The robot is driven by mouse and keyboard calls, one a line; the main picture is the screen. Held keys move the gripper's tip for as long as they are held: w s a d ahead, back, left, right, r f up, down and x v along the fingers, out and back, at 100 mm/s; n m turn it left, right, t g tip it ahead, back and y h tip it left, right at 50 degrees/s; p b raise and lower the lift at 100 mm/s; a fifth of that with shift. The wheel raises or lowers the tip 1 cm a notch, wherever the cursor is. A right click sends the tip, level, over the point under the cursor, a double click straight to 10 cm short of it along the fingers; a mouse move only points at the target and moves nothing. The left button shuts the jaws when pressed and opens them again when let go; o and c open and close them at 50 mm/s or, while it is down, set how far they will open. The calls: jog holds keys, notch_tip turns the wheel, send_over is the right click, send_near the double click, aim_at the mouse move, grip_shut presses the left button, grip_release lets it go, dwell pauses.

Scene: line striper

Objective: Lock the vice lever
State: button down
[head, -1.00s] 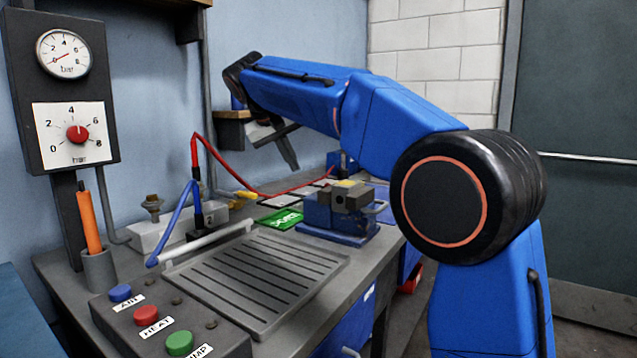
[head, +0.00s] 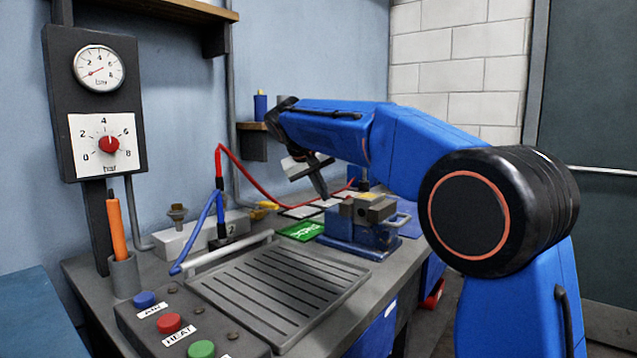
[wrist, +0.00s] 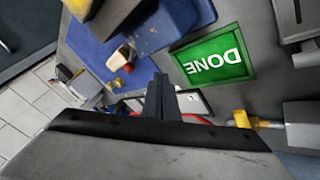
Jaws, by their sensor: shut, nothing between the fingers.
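The blue vice (head: 355,240) with grey jaws (head: 368,210) stands on the bench beyond the slotted tray. A grey loop-shaped handle (head: 398,221) shows on its right side. I cannot tell for certain which part is the lever. My gripper (head: 323,194) points down just left of the vice's top, and its fingers are shut and empty.
The slotted tray (head: 280,290) fills the bench front. Red (head: 169,322), blue and green buttons are nearest. A red cable (head: 250,180) arcs behind my gripper.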

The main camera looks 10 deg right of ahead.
jog(key=shift+w+d+f, duration=0.2)
jog(key=shift+w+d, duration=0.05)
jog(key=shift+d, duration=0.55)
jog(key=shift+w+d+f, duration=0.25)
jog(key=shift+w+d, duration=0.05)
jog(key=shift+d, duration=0.45)
jog(key=shift+w+d+f, duration=0.2)
jog(key=shift+w+d, duration=0.05)
jog(key=shift+d, duration=0.55)
jog(key=shift+d, duration=0.1)
jog(key=shift+s+d+r+t+y, duration=0.15)
jog(key=shift+s+r+t+y, duration=0.05)
jog(key=shift+s+t+y, duration=0.1)
jog(key=shift+s+d+r, duration=0.1)
jog(key=shift+d, duration=0.05)
jog(key=shift+s+d+r+m+t+y, duration=0.2)
jog(key=shift+s+d+m+t+y, duration=0.2)
jog(key=shift+s+d+t+y, duration=0.25)
jog(key=shift+s+d+r+m+t+y, duration=0.15)
jog(key=shift+s+d+m+t+y, duration=0.3)
jog(key=shift+s+d+t, duration=0.25)
